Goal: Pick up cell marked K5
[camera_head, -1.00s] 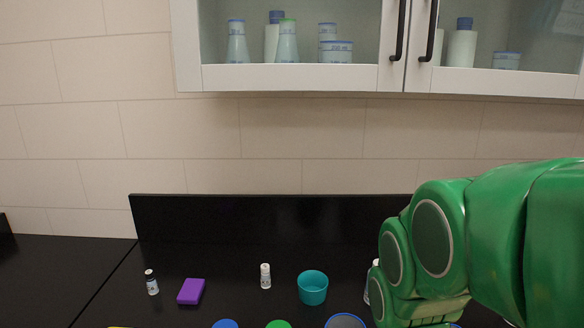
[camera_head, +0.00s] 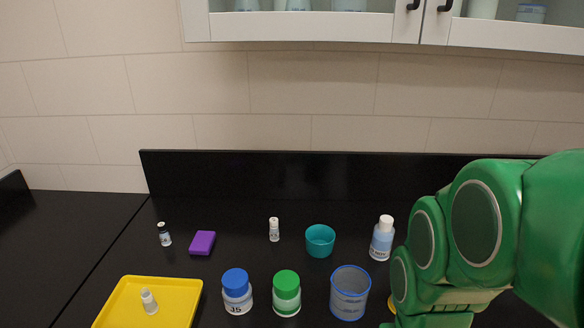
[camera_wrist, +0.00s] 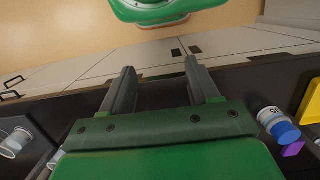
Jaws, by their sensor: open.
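I cannot read a K5 mark on anything in view. In the head view a white jar with a blue lid (camera_head: 236,290) has a dark label that looks like J5. A jar with a green lid (camera_head: 286,292) stands just right of it, its label not legible. My gripper (camera_wrist: 160,66) is open and empty in the wrist view. In the head view its fingers are not visible.
A blue-rimmed beaker (camera_head: 349,295), a teal cup (camera_head: 320,241) and a white-capped bottle (camera_head: 381,240) stand near my green arm. A black backsplash (camera_head: 300,175) closes the counter behind.

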